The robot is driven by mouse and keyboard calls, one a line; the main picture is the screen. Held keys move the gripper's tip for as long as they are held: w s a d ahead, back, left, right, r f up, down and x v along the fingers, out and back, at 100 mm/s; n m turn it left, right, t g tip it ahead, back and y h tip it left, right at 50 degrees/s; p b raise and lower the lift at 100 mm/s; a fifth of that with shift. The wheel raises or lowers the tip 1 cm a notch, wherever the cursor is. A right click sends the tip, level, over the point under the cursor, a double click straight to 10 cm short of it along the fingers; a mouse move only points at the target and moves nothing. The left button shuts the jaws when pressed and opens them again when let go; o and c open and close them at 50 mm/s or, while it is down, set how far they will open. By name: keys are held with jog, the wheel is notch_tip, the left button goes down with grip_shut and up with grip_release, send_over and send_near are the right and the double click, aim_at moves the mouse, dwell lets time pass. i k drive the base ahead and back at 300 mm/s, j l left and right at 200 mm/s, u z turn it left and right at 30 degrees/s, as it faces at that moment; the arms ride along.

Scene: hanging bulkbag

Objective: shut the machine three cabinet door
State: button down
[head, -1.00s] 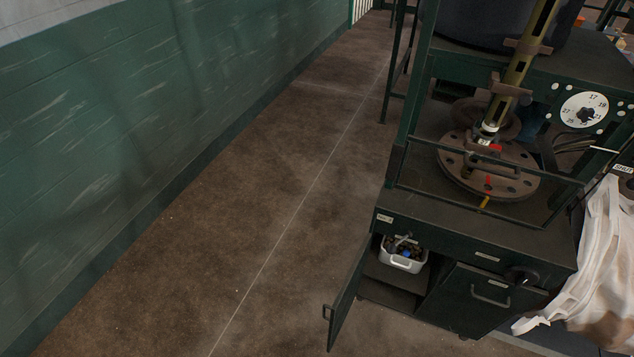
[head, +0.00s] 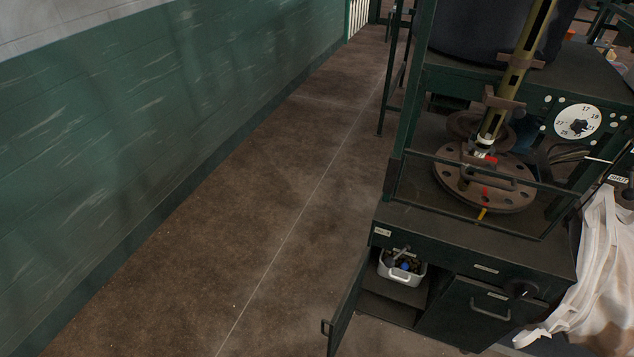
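The dark green machine cabinet (head: 470,247) stands at the lower right in the head view. Its left door (head: 347,300) is swung wide open toward the front, with a handle (head: 326,328) near its free edge. Inside the opening, a white tub (head: 402,277) of small parts sits on a shelf. The cabinet's right door (head: 468,311) looks shut and has a bar handle. I cannot read which machine number the labels give. My gripper is not in view.
Open brown floor (head: 230,220) lies left of the cabinet, bounded by a green wall (head: 120,130). A white bulk bag (head: 597,270) hangs at the right. A flanged disc (head: 485,180) and a numbered dial (head: 578,121) are on the machine above.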

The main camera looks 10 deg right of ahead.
aim_at(340, 312)
jog(key=j+z, duration=0.15)
jog(key=z, duration=0.65)
jog(key=j+z, duration=0.3)
jog(key=j, duration=0.15)
jog(key=j+z, duration=0.25)
jog(key=j, duration=0.2)
jog(key=k+j+z, duration=0.15)
jog(key=j+z, duration=0.15)
jog(key=k+j+z, duration=0.25)
jog(key=j, duration=0.25)
jog(key=k+j, duration=0.15)
jog(key=j, duration=0.3)
jog(key=k+j+z, duration=0.1)
jog(key=j, duration=0.3)
jog(key=k+j, duration=0.25)
jog(key=j, duration=0.2)
jog(key=k+j+z, duration=0.1)
jog(key=j, duration=0.3)
jog(key=k+j, duration=0.25)
jog(key=j, duration=0.2)
jog(key=k+j, duration=0.15)
jog(key=j, duration=0.25)
jog(key=i+j+z, duration=0.25)
